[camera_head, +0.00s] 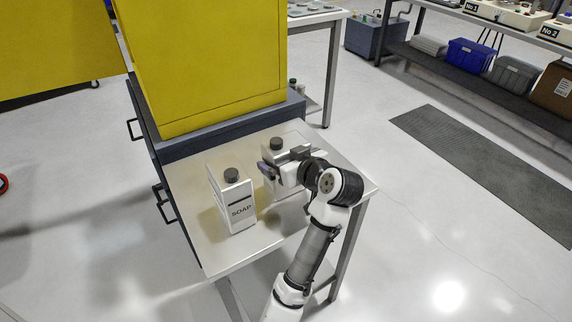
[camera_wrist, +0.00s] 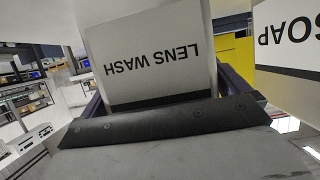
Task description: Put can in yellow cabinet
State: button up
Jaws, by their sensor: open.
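The white can labelled LENS WASH (camera_wrist: 150,60) stands upright on the small table, with a dark cap (camera_head: 276,143). My gripper (camera_head: 277,166) is open around its upper body, partly hiding it in the head view. In the wrist view the dark fingers (camera_wrist: 168,94) show on both sides of the can; contact cannot be told. A second white can, labelled SOAP (camera_head: 238,205), stands upright to its left, also at the right of the wrist view (camera_wrist: 290,45). The yellow cabinet (camera_head: 205,65) stands behind the table on a dark grey base; its opening is not visible.
The small light table (camera_head: 230,258) has bare surface in front of the cans. Dark handles (camera_head: 162,203) stick out at the left of the dark grey unit. Another yellow panel (camera_head: 50,50) is at the far left. A dark floor mat (camera_head: 490,175) and shelves with bins are at the right.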

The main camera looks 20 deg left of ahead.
jog(key=shift+c, duration=0.4)
jog(key=shift+r, duration=0.1)
jog(key=c, duration=1.2)
jog(key=shift+r, duration=0.1)
jog(key=shift+c, duration=0.2)
